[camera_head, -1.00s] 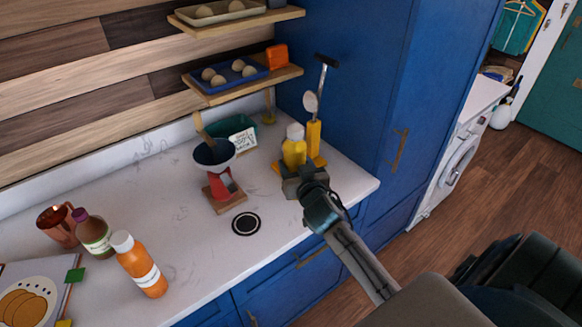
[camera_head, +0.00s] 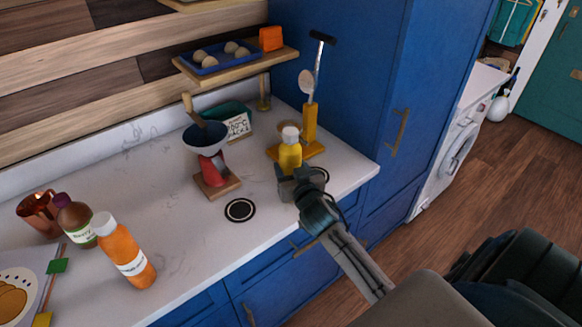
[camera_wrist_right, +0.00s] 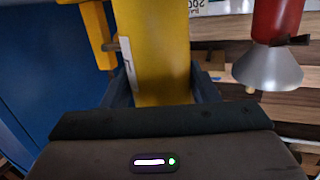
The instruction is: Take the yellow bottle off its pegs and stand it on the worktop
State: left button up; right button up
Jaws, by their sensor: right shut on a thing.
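The yellow bottle (camera_head: 290,155) with a pale cap is upright in my right gripper (camera_head: 297,180), in front of the yellow stand (camera_head: 310,124). The stand has an upright post and a base on the worktop (camera_head: 185,240). In the right wrist view the bottle (camera_wrist_right: 158,45) fills the space between the fingers. To its left are the stand's post (camera_wrist_right: 97,35) and a short grey peg (camera_wrist_right: 112,46) that reaches close to the bottle. I cannot tell whether they touch. The bottle's underside is hidden by the gripper. My left gripper is not in view.
A black ringed disc (camera_head: 240,210) lies flat on the worktop, left of the gripper. Behind it is a red scale with a bowl (camera_head: 207,140). An orange bottle (camera_head: 125,255) stands at left. A shelf (camera_head: 235,74) hangs above; a blue cabinet (camera_head: 350,90) rises behind the stand.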

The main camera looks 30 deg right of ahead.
jog(key=o, duration=1.4)
jog(key=shift+c, duration=0.2)
jog(key=b+v, duration=0.3)
jog(key=v, duration=0.8)
jog(key=shift+b, duration=0.4)
jog(key=shift+f, duration=0.15)
